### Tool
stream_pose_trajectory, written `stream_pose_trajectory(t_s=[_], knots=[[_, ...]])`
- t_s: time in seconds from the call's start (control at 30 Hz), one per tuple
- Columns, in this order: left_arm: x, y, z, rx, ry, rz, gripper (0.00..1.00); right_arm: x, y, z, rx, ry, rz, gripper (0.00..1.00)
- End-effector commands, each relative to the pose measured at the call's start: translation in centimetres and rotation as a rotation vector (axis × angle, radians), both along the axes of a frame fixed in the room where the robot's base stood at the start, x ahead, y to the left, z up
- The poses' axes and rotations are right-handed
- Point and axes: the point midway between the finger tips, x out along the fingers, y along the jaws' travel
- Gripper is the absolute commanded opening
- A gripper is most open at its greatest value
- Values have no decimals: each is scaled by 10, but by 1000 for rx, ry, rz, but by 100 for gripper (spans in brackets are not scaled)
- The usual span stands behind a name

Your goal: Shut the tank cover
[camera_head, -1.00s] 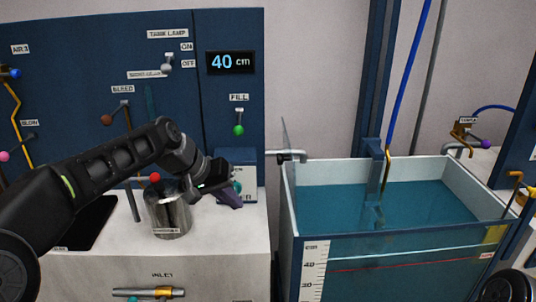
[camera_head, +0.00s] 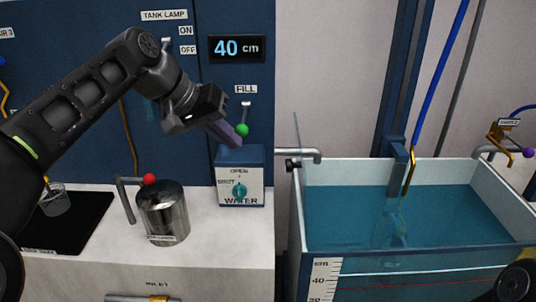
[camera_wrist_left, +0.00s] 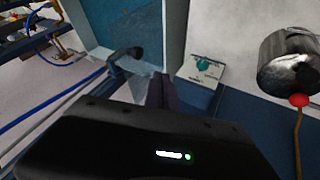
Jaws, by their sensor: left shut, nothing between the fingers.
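The water tank (camera_head: 296,236) stands at the right in the head view, and its top looks open over the water. A thin clear panel, which looks like the tank cover (camera_head: 297,135), stands nearly upright at the tank's left edge, seen almost edge-on. In the left wrist view a clear sheet (camera_wrist_left: 138,86) with a black knob (camera_wrist_left: 136,53) shows near the tank; I cannot tell surely that it is the cover. My left gripper (camera_head: 236,141) is shut and empty, raised in front of the blue panel, left of the cover and apart from it. My right gripper is not in view.
The green-knobbed FILL lever (camera_head: 243,129) is close beside my left gripper. Below are the WATER valve box (camera_head: 240,177) and a steel can (camera_head: 163,211). A grey spout (camera_head: 306,154) reaches over the tank's left edge. A blue post (camera_head: 396,150) stands behind the tank.

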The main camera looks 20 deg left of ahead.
Motion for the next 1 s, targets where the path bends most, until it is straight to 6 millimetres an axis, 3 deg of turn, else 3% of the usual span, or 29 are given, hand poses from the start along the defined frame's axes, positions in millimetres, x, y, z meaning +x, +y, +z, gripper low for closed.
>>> stream_pose_trajectory(t_s=[0.27,0.7,1.0], knots=[[10,-8,-17,0,3,-1,0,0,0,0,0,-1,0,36],[49,-44,-80,-1,4,-3,0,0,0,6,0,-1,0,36],[55,-77,-75,0,1,0,0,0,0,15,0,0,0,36]])
